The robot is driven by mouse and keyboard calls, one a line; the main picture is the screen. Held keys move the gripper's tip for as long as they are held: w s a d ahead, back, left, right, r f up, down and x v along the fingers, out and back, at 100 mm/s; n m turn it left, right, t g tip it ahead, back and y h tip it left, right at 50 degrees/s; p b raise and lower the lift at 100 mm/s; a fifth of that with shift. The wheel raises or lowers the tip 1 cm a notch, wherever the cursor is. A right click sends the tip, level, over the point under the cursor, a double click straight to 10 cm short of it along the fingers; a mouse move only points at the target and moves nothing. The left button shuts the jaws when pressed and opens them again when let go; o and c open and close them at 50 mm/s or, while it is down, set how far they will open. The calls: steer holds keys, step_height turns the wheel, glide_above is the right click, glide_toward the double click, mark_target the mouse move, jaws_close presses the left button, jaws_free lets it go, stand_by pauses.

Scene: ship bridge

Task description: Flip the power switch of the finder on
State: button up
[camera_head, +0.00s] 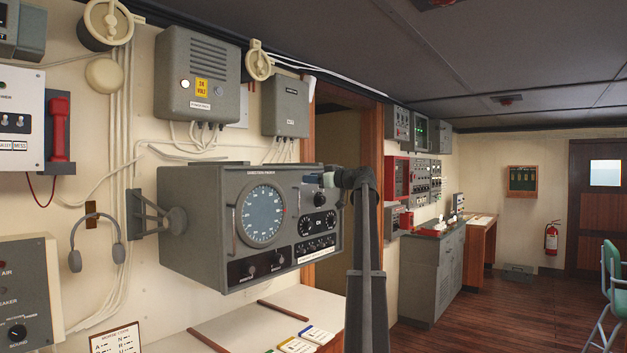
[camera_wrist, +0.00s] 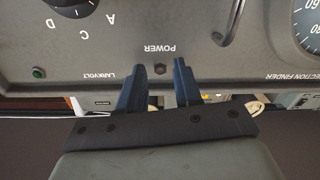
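The direction finder (camera_head: 200,215) is a grey wall-mounted box with a round dial (camera_head: 262,216) on its front. In the wrist view its panel shows upside down, with the label POWER beside a small dark switch (camera_wrist: 158,69). My gripper (camera_wrist: 157,76) is open, with its two dark fingers on either side of the switch and nothing held. Whether the fingertips touch the panel, I cannot tell. In the head view my gripper (camera_head: 327,180) is at the upper right of the finder's front. My wrist and arm hide part of that corner, and the switch does not show there.
A green lamp (camera_wrist: 38,72) and a large lettered knob (camera_wrist: 72,8) are on the panel at left in the wrist view. A metal handle (camera_wrist: 230,22) stands out between the switch and the dial. A white desk (camera_head: 240,330) lies below the finder.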

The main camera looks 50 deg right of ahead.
steer(key=shift+c, duration=0.3)
jaws_close()
step_height(320, 180, up, 2)
steer(key=g, duration=0.5)
steer(key=shift+w+g, duration=0.1)
steer(key=shift+g, duration=0.2)
